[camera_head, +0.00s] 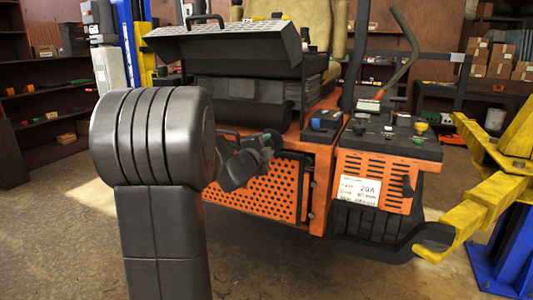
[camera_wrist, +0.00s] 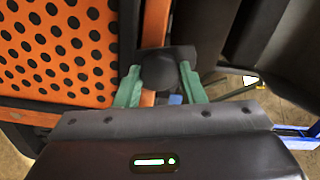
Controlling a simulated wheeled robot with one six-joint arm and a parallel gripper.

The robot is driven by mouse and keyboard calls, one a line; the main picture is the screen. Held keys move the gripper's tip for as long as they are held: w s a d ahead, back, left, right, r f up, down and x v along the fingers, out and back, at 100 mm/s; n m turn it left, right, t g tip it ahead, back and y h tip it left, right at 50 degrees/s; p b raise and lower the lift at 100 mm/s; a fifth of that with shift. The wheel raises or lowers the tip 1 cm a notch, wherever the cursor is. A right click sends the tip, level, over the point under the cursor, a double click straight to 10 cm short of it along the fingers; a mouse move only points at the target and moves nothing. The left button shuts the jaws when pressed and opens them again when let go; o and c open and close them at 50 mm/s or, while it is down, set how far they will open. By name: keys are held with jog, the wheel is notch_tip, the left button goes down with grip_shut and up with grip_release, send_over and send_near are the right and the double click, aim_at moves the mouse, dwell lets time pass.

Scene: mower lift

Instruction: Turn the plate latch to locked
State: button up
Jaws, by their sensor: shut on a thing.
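The plate latch (camera_wrist: 158,70) is a dark piece with a round knob, seen in the wrist view at the edge of the orange perforated plate (camera_wrist: 65,45). My gripper (camera_wrist: 160,82) has its two green fingers on either side of the knob and is shut on it. A dark block shows behind the knob, across the orange edge. In the head view, my gripper (camera_head: 268,146) is at the top of the perforated plate (camera_head: 255,190), and my arm hides part of this area. The latch is hard to make out there, and I cannot tell its exact turn.
The orange machine carries a raised tread-plate cover (camera_head: 225,45) above the plate and a control box (camera_head: 375,190) with a white label to the right. A yellow lift arm (camera_head: 490,195) stands at the right. Bare floor (camera_head: 60,235) lies at the left.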

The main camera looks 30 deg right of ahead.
jog(key=shift+f+m+b, duration=0.15)
jog(key=shift+m+b, duration=0.5)
jog(key=shift+m, duration=0.95)
jog(key=o, duration=1)
jog(key=shift+c, duration=0.2)
jog(key=v, duration=1.3)
jog(key=shift+s+a, duration=0.25)
jog(key=shift+s, duration=0.05)
jog(key=shift+d, duration=0.1)
